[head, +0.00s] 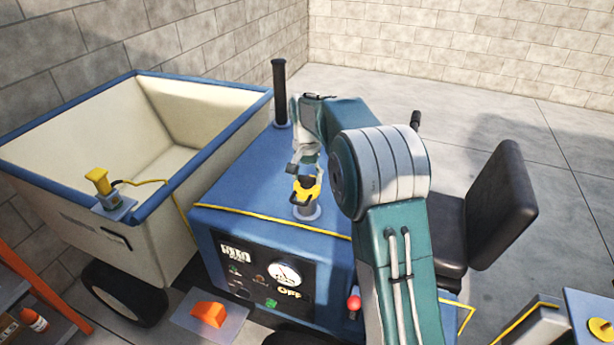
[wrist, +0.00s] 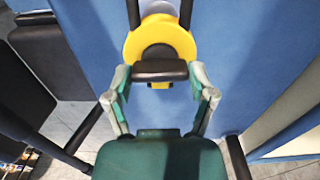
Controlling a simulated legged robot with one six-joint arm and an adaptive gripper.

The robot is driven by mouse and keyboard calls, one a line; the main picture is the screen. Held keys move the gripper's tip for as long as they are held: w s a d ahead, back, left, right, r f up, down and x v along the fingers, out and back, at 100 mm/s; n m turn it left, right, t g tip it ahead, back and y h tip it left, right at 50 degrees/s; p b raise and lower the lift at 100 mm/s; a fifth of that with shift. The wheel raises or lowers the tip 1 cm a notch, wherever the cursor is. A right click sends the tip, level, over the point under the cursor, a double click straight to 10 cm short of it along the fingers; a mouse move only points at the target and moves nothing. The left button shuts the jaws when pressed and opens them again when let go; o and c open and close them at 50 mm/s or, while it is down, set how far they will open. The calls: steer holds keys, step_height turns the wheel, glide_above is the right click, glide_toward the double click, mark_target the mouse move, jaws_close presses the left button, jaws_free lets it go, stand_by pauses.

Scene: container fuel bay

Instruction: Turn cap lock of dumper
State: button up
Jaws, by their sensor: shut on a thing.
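The dumper (head: 250,190) has a blue body, and on its top stands a yellow and black cap lock (head: 306,193) on a pale round neck. My gripper (head: 306,172) reaches down onto the cap lock from above and is shut on it. In the wrist view the cap lock (wrist: 160,38) shows as a yellow ring with a dark bar across its near side, between my two fingers. The fingers hide part of its sides. The exact contact points are hard to see.
A dark upright post (head: 280,92) stands behind the cap. The dumper's cream skip (head: 110,245) is at the left, with a yellow latch (head: 101,182) on its rim. A black seat (head: 503,205) is at the right. The front panel has a gauge (head: 285,274).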

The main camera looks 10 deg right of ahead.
mark_target(305, 176)
steer(key=shift+s+a+f+m, duration=0.1)
steer(key=shift+f+m, duration=0.1)
steer(key=shift+m, duration=0.2)
steer(key=o, duration=1.1)
steer(key=shift+c, duration=0.2)
steer(key=shift+r, duration=0.1)
step_height(305, 176, up, 12)
steer(key=shift+a, duration=0.1)
